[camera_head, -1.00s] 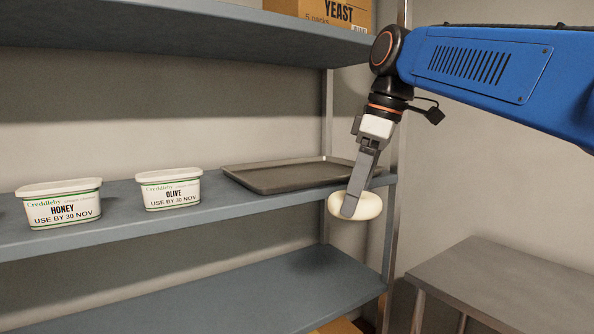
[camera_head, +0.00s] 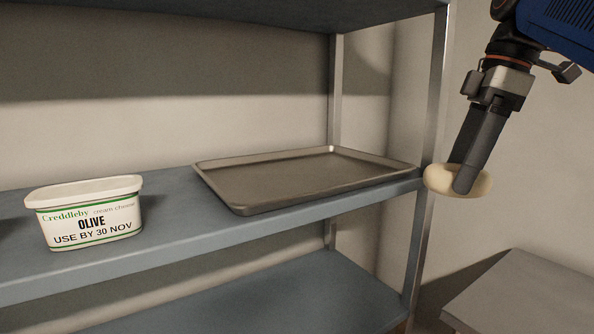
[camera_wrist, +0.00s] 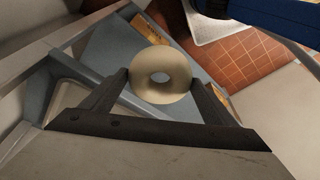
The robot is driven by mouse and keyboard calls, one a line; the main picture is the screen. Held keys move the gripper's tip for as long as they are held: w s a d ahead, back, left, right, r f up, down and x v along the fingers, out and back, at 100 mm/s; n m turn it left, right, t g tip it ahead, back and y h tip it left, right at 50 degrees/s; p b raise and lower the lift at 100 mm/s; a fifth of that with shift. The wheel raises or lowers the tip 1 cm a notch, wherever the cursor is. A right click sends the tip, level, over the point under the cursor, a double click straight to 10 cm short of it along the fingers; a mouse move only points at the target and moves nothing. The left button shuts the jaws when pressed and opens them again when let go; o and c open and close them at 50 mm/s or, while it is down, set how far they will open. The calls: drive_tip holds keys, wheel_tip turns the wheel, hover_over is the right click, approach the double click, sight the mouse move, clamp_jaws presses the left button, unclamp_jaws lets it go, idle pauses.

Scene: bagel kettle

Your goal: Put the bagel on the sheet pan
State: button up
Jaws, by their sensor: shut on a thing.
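The pale bagel (camera_head: 440,181) is held at the tips of my gripper (camera_head: 466,180), at the right of the head view. In the wrist view the bagel (camera_wrist: 160,88) lies between the two fingers, its hole facing the camera. The dark grey sheet pan (camera_head: 300,178) lies empty on the middle shelf, left of the bagel. The bagel is in front of the shelf post, a little right of the pan's right end, and not over the pan.
A white tub marked OLIVE (camera_head: 88,212) stands on the middle shelf (camera_head: 170,238) left of the pan. A metal upright (camera_head: 424,150) rises at the shelf's right end. An upper shelf (camera_head: 200,50) hangs above. A grey table (camera_head: 525,290) stands at lower right.

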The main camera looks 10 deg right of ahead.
drive_tip(key=w+a, duration=0.4)
drive_tip(key=w, duration=0.5)
drive_tip(key=w+a, duration=0.4)
drive_tip(key=w, duration=0.6)
drive_tip(key=w+a, duration=0.4)
drive_tip(key=w, duration=0.6)
drive_tip(key=shift+w, duration=0.25)
drive_tip(key=shift+f, duration=1.7)
drive_tip(key=shift+f, duration=0.1)
drive_tip(key=o, duration=1.1)
drive_tip(key=shift+r, duration=0.5)
drive_tip(key=shift+s+d+r, duration=0.2)
drive_tip(key=shift+d+r, duration=0.1)
drive_tip(key=shift+r, duration=0.25)
drive_tip(key=shift+s+d+r, duration=0.2)
drive_tip(key=shift+d+r, duration=0.1)
drive_tip(key=shift+r, duration=0.25)
drive_tip(key=s+d, duration=0.2)
drive_tip(key=d, duration=0.1)
drive_tip(key=s+d, duration=0.2)
drive_tip(key=d, duration=0.1)
drive_tip(key=s+d, duration=0.2)
drive_tip(key=d, duration=0.1)
drive_tip(key=shift+d, duration=0.25)
